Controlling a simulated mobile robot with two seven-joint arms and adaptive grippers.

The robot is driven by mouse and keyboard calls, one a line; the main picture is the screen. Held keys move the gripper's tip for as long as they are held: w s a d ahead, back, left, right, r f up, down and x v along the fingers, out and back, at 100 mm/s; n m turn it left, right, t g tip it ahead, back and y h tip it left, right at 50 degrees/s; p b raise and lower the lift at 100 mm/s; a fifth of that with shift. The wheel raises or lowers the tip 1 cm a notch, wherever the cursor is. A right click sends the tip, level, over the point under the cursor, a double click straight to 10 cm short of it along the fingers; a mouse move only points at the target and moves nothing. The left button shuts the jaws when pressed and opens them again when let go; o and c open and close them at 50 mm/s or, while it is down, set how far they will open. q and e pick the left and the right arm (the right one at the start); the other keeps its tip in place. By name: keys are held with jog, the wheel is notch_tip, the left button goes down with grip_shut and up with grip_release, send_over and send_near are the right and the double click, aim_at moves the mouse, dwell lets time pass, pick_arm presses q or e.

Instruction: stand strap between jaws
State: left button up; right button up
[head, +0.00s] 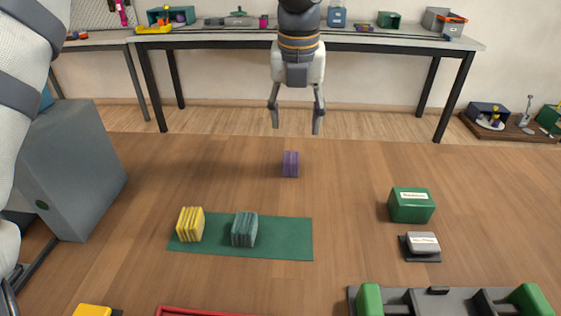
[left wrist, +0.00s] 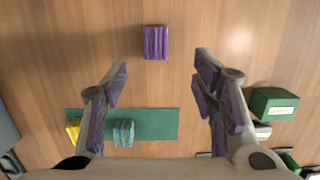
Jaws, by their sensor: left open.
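A purple ribbed strap bundle (head: 290,164) stands on the wooden table, apart from the mat. It also shows in the left wrist view (left wrist: 155,42), beyond the fingertips and roughly centred between them. My left gripper (head: 296,122) hangs fingers down, open and empty, above the table. Its two spread fingers frame the left wrist view (left wrist: 161,82). A yellow bundle (head: 190,224) and a teal bundle (head: 244,229) stand on a green mat (head: 285,240). A grey fixture with two green jaws (head: 438,300) is cut off at the bottom right. My right gripper is not in view.
A green box (head: 411,205) and a small grey block on a dark base (head: 422,243) stand at the right. A large grey box (head: 72,165) stands at the left. A red-rimmed tray (head: 200,311) shows at the bottom edge. The table around the purple bundle is clear.

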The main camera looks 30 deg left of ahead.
aim_at(291, 156)
pick_arm(q)
jog(key=f, duration=0.3)
jog(key=w+a+f, duration=0.1)
jog(key=f, duration=0.7)
jog(key=shift+w+a+f, duration=0.2)
jog(key=shift+f, duration=0.05)
grip_shut()
jog(key=shift+r, duration=0.15)
